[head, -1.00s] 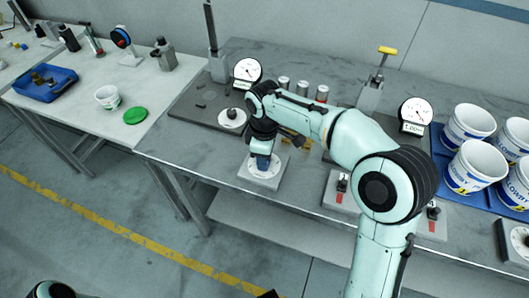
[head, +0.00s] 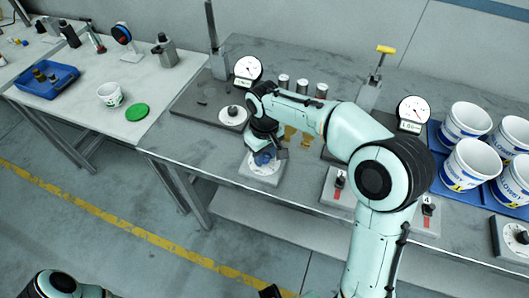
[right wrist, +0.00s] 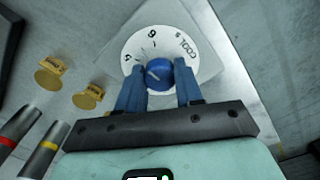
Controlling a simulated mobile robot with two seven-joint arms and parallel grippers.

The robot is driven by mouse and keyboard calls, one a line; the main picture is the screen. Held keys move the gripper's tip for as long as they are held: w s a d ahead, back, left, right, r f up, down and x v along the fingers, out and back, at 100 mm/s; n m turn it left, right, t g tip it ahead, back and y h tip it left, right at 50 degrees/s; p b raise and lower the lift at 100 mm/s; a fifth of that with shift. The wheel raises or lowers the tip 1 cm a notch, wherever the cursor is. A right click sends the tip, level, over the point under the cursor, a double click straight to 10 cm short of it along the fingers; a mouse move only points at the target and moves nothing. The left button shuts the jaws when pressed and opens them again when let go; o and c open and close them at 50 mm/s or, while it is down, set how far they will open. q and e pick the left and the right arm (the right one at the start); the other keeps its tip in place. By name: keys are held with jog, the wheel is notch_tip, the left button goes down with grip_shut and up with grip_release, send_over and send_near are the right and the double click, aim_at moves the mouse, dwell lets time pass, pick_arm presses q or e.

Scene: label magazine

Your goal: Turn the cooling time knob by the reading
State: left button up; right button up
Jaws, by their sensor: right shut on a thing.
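The cooling time knob (right wrist: 159,74) is a round blue knob on a white dial (right wrist: 130,43) marked COOL with numbers around it. Its pale square base (head: 260,178) stands near the front edge of the bench. My right gripper (right wrist: 159,84) has its blue fingers on both sides of the knob and is shut on it. In the head view my right gripper (head: 264,157) comes down over the dial and hides part of it. A pale pointer line shows on the knob's top. My left gripper is not in view.
Round gauges stand behind, one at left (head: 248,68) and one at right (head: 413,110); their readings are too small to tell. Switch boxes (head: 338,187) sit right of the dial. White tubs (head: 466,123) stand on a blue mat. Yellow tags (right wrist: 48,79) lie beside the dial.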

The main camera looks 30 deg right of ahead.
aim_at(264, 156)
jog(key=shift+r, duration=0.1)
dwell(0.4)
jog(key=o, duration=1)
jog(key=shift+o, duration=0.2)
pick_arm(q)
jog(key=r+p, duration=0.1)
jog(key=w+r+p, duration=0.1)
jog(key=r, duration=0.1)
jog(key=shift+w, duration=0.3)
pick_arm(e)
notch_tip(264, 156, up, 13)
jog(key=shift+r, duration=0.15)
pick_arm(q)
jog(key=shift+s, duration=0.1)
